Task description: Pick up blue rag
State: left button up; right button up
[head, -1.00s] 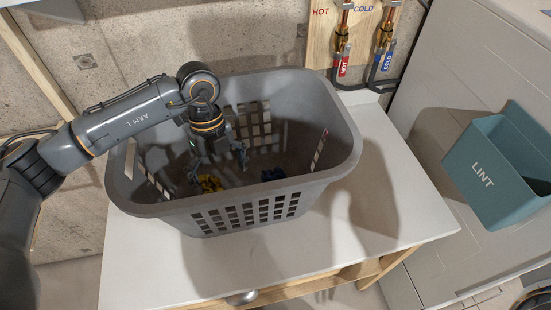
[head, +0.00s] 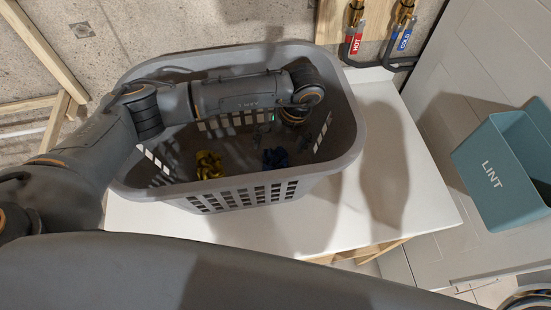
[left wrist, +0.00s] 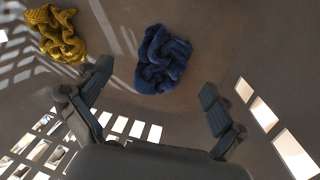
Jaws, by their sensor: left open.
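The blue rag (head: 275,159) lies crumpled on the floor of the grey laundry basket (head: 130,188). The rag also shows whole in the left wrist view (left wrist: 162,60), at upper middle. My left gripper (left wrist: 155,80) is open and empty, its two fingers spread on either side below the rag in that view. The arm partly hides the gripper there. My right gripper is not seen.
A yellow rag (head: 208,165) lies left of the blue one in the basket, also in the left wrist view (left wrist: 57,34). The basket's slotted walls surround the gripper. The basket stands on a white table (head: 395,205). A teal LINT bin (head: 490,175) is at right.

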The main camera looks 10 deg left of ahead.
aim_at(277, 157)
pick_arm(q)
jog(key=shift+s+f+p, duration=0.2)
jog(key=shift+f+p, duration=0.4)
jog(key=shift+f, duration=0.05)
jog(key=shift+s+f+p, duration=0.15)
jog(key=shift+f+p, duration=0.45)
jog(key=shift+x, duration=1.1)
jog(key=shift+f+p, duration=0.3)
jog(key=shift+w+d+f, duration=0.1)
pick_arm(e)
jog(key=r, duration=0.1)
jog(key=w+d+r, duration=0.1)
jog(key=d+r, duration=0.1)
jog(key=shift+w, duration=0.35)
pick_arm(q)
jog(key=c, duration=0.9)
jog(key=shift+c, duration=0.6)
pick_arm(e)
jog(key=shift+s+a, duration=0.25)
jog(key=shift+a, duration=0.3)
